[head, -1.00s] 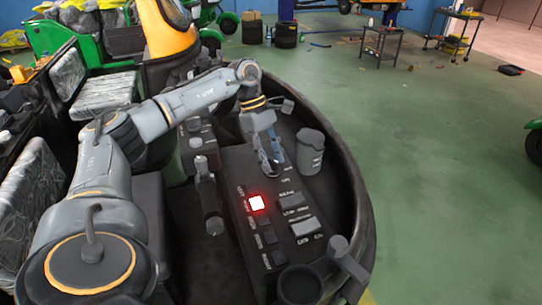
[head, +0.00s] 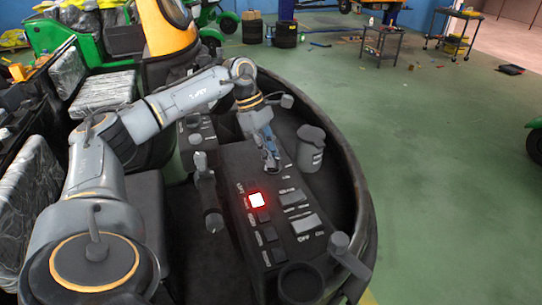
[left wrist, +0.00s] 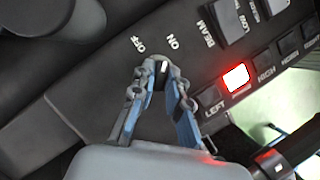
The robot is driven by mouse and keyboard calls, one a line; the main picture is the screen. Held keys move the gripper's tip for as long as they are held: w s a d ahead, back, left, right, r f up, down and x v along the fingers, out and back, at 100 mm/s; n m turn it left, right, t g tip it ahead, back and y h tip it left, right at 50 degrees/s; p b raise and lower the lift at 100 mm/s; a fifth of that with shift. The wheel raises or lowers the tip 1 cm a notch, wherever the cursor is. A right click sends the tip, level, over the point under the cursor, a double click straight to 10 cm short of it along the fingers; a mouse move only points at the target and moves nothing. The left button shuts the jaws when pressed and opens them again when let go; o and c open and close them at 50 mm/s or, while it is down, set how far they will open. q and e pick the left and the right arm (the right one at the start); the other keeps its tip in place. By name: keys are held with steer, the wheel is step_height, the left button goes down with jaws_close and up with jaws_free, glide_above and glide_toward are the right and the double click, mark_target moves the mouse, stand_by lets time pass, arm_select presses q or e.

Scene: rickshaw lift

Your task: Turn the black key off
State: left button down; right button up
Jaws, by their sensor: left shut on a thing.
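The black key (left wrist: 161,70) with a white mark sits on the dark control panel (left wrist: 75,105), just below the printed OFF and ON labels in the left wrist view. Its white mark points up, slightly toward ON. My left gripper (left wrist: 160,75) is shut on the key, one fingertip on each side. In the head view the left gripper (head: 270,163) comes down onto the far end of the panel and hides the key. My right gripper is not in view.
A lit red button (head: 257,199) glows on the panel, with rocker switches (head: 306,224) beside it. A grey lidded cylinder (head: 311,148) stands right of my gripper. A lever (head: 207,195) stands left of the panel. A curved dark rim (head: 362,205) encloses the area.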

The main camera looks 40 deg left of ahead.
arm_select(q)
steer(key=n+t+b, duration=0.1)
steer(key=n, duration=0.1)
steer(key=n+y+b, duration=0.1)
steer(key=n, duration=0.2)
steer(key=shift+s+f+t, duration=0.1)
steer(key=shift+s+t, duration=0.1)
steer(key=shift+t, duration=0.2)
steer(key=shift+d+n+t+y+b, duration=0.1)
steer(key=shift+n+t+y+b, duration=0.25)
steer(key=shift+n, duration=0.8)
steer(key=shift+d+n+t+y+b, duration=0.15)
steer(key=shift+n+y+b, duration=0.2)
steer(key=shift+n, duration=0.8)
steer(key=shift+a, duration=0.1)
steer(key=c, duration=1.3)
jaws_free()
steer(key=shift+r, duration=0.25)
steer(key=v, duration=1.2)
steer(key=shift+f, duration=0.1)
